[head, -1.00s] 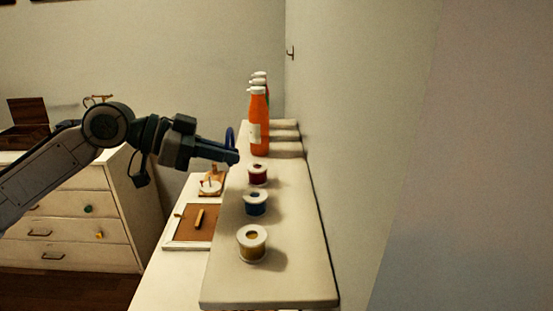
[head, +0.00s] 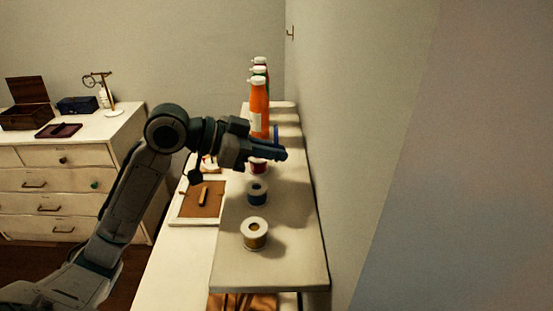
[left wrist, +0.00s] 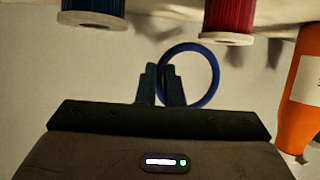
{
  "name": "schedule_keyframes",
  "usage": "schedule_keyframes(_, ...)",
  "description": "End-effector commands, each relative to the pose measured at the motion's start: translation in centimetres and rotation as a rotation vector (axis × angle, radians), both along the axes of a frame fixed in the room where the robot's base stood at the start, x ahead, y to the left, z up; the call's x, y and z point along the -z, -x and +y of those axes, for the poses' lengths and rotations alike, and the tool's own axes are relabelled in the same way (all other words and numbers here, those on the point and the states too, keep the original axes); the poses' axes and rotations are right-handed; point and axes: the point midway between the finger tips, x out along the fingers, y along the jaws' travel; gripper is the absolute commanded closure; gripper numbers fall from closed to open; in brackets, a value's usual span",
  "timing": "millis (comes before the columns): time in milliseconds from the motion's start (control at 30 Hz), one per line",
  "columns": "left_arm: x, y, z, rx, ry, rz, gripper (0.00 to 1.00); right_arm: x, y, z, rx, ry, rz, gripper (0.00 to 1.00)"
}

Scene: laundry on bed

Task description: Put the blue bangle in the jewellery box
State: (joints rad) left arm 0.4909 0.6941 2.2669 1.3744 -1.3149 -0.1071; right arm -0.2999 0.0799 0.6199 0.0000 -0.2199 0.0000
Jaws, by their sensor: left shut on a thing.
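My left gripper (head: 284,155) is shut on the blue bangle (head: 276,134) above the shelf, near the orange bottles. In the head view the bangle is nearly edge-on, standing up from the fingers. In the left wrist view the bangle (left wrist: 217,77) shows as a full ring, its near side at the fingertips (left wrist: 166,85). An open dark wooden box (head: 27,116) with its lid raised stands on the dresser at the far left and looks like the jewellery box. Its inside is hard to see. My right gripper is not in view.
Thread spools, blue (head: 257,193), tan (head: 255,233) and red (head: 259,166), stand on the shelf (head: 275,272). Orange bottles (head: 260,105) stand behind, the wall close right. A blue box (head: 77,105), dark tray (head: 58,131) and gold stand (head: 108,95) share the dresser top (head: 98,125).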

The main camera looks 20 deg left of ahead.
Motion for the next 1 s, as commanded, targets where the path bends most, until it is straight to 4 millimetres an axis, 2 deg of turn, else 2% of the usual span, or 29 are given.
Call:
schedule_keyframes(267,0.4,-0.3,-0.9,-0.001,0.000,0.003,1.00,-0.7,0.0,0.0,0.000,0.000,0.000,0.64)
schedule_keyframes(600,3.4,-0.3,-0.9,-0.001,0.000,0.003,1.00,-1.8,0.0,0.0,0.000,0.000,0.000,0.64)
schedule_keyframes(967,3.9,-0.3,-0.8,-0.001,0.000,0.001,1.00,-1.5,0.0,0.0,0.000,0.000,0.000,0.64)
schedule_keyframes(1000,3.9,-0.3,-0.8,-0.001,0.000,0.001,0.91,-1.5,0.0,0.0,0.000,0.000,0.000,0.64)
